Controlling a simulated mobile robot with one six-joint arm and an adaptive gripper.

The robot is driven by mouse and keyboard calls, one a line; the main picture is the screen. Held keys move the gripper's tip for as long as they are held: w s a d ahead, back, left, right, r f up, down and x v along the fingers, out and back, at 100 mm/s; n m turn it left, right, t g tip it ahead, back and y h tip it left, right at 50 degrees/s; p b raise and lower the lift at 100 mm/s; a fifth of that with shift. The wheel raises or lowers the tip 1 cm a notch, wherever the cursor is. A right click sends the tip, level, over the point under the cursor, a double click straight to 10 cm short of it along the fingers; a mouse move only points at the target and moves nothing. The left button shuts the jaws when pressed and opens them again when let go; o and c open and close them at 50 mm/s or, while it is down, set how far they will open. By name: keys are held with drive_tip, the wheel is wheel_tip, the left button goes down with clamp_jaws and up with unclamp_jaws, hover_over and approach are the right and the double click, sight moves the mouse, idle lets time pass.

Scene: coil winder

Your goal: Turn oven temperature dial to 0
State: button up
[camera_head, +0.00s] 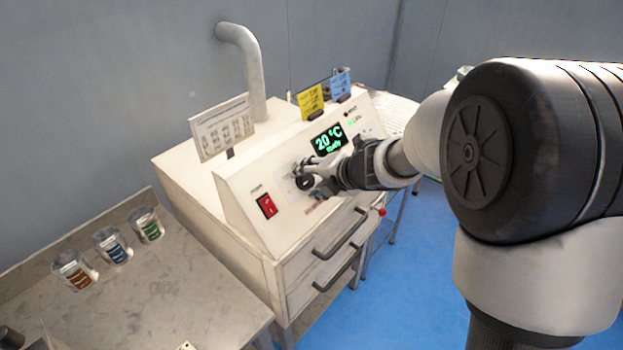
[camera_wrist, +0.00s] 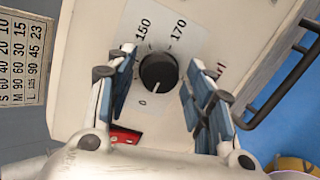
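The oven temperature dial (camera_wrist: 157,71) is a round black knob on the pale sloped panel. It also shows in the head view (camera_head: 304,183), partly covered by my gripper. In the wrist view, printed 150 and 170 stand above the dial and 0 below it to the left. A short pale mark on the dial points down, near the 0; I cannot tell whether it lines up exactly. My gripper (camera_wrist: 158,73) is open, with one blue-padded finger on each side of the dial and visible gaps between. The oven display (camera_head: 328,141) reads 20 °C in green.
A red switch (camera_head: 266,205) sits left of the dial, and dark drawer handles (camera_head: 341,233) project below. A printed card (camera_head: 222,128) and yellow and blue tags (camera_head: 311,100) stand on top. Several jars (camera_head: 111,246) stand on the left bench.

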drive_tip(key=shift+o, duration=0.3)
drive_tip(key=v, duration=1.2)
drive_tip(key=shift+d, duration=0.1)
drive_tip(key=w+d+r+m+t+h, duration=0.2)
drive_tip(key=d+r+m+t+h, duration=0.15)
drive_tip(key=d+r+m, duration=0.2)
drive_tip(key=s+d+r+m+h, duration=0.4)
drive_tip(key=s+d+m+h, duration=0.25)
drive_tip(key=d+m, duration=0.5)
drive_tip(key=s+a+f+m+g+y, duration=0.1)
drive_tip(key=s+a+f+m+g, duration=0.1)
drive_tip(key=s, duration=0.5)
drive_tip(key=s+a+f+m+g+y, duration=0.1)
drive_tip(key=s+a+f+m+g, duration=0.1)
drive_tip(key=s+f+m, duration=0.2)
drive_tip(key=s+a+f+m+g+y, duration=0.1)
drive_tip(key=s+a+f+m+g, duration=0.1)
drive_tip(key=s+m, duration=0.5)
drive_tip(key=s+f, duration=0.1)
drive_tip(key=s, duration=0.3)
drive_tip(key=shift+s+a, duration=0.3)
drive_tip(key=shift+a, duration=0.05)
